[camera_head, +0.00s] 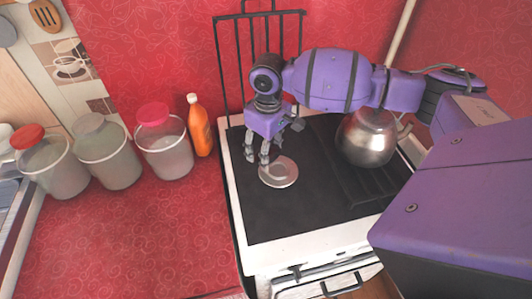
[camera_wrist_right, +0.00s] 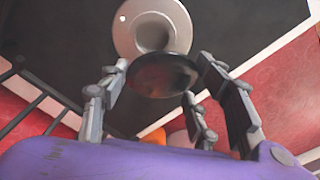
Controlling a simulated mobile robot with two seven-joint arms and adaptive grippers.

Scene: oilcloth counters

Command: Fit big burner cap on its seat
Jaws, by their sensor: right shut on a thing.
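My right gripper (camera_head: 257,160) points down just left of and above the seat. In the right wrist view its fingers (camera_wrist_right: 170,95) are closed around the edge of a dark round burner cap (camera_wrist_right: 150,74). The cap overlaps the seat's near edge in that view and appears held apart from it. In the head view I cannot make out the cap. My left gripper is not in view.
A steel kettle (camera_head: 366,138) stands on the stove (camera_head: 310,220) right of the seat, below my right arm. A black rack (camera_head: 240,60) rises behind the stove. An orange bottle (camera_head: 200,130) and several lidded jars (camera_head: 166,150) stand on the red counter (camera_head: 140,235) at left.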

